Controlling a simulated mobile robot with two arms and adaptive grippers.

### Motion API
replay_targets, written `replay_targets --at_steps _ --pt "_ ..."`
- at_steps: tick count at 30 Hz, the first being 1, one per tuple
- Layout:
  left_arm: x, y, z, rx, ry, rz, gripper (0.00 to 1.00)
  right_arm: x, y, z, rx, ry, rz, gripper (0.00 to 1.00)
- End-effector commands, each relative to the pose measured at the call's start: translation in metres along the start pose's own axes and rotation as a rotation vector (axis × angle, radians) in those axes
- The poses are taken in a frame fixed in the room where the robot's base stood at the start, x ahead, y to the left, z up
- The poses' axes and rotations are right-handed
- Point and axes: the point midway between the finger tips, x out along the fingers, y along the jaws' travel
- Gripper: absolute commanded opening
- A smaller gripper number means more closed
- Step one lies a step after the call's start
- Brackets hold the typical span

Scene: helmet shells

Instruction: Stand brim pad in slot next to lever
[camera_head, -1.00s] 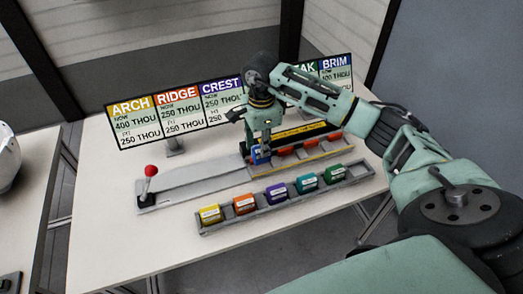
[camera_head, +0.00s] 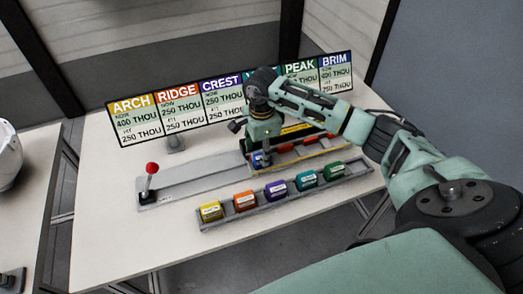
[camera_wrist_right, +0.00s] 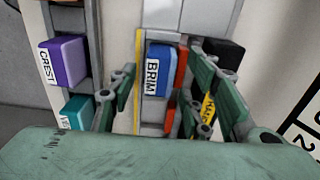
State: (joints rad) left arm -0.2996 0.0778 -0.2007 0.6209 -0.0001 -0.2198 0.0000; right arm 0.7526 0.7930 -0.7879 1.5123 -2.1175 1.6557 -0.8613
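The blue brim pad (camera_head: 257,159) is at the lever-side end of the yellow-edged rail (camera_head: 300,157). My right gripper (camera_head: 261,150) is over the pad. In the right wrist view its two fingers (camera_wrist_right: 162,62) are spread on either side of the pad, with gaps visible. The seating of the pad's underside is hidden. The lever (camera_head: 149,182), with a red ball, stands at the left end of a grey track. My left gripper is not in view.
A front grey rack (camera_head: 232,216) holds yellow, orange, purple, teal and green pads. A sign board (camera_head: 184,112) stands behind. The table (camera_head: 110,235) is clear at front left. A white helmet shell (camera_head: 8,160) is on another table at left.

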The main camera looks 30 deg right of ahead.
Motion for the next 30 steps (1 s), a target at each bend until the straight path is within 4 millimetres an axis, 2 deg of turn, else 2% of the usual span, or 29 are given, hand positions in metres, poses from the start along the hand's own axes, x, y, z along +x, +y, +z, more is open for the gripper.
replay_targets --at_steps 9,11,24,30 --pt "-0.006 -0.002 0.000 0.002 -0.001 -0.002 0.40 -0.006 0.000 0.000 0.000 0.000 0.000 0.45" --pt "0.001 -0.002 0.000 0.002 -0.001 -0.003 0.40 -0.011 -0.001 0.000 -0.001 0.000 -0.004 0.45" --pt "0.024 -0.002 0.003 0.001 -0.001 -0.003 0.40 -0.100 -0.001 0.000 0.000 -0.001 -0.004 0.45" --pt "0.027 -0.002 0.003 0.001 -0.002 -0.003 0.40 -0.120 0.000 0.000 0.000 0.000 0.000 0.45"
